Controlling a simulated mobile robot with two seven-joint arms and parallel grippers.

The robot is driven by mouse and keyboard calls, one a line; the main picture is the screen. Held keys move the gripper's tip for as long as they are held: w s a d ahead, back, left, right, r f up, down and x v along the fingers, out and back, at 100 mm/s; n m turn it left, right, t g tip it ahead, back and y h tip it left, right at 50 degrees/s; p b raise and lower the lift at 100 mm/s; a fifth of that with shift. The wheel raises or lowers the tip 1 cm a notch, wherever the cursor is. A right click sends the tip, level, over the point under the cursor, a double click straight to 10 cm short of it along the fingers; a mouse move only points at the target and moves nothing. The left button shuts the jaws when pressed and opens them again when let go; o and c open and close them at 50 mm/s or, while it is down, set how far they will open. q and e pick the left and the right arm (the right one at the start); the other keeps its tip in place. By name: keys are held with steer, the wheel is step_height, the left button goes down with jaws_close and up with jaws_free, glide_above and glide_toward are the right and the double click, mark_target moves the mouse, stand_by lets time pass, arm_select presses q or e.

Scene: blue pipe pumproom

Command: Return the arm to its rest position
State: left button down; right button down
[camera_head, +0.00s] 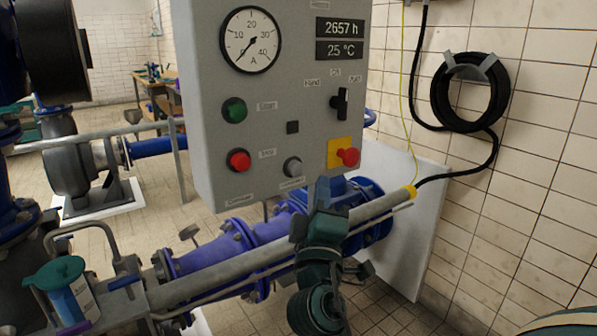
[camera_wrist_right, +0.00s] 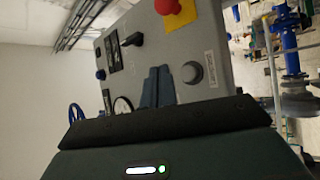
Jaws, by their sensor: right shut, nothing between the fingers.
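My right gripper (camera_head: 322,190) is in front of the lower part of the grey control panel (camera_head: 222,120), below its buttons. Its two blue fingers are closed together and hold nothing. In the right wrist view the shut fingers (camera_wrist_right: 158,86) point towards the panel (camera_wrist_right: 142,50), beside a grey round button (camera_wrist_right: 192,72). They appear apart from the panel, but the exact gap cannot be told. My left gripper is not in view.
The panel carries a red emergency stop (camera_head: 347,156), a black selector switch (camera_head: 340,102) and a green button (camera_head: 234,110). Blue pipework (camera_head: 235,245) runs behind and below my gripper. A coiled black hose (camera_head: 441,95) hangs on the tiled wall at right.

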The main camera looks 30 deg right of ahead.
stand_by(0.8)
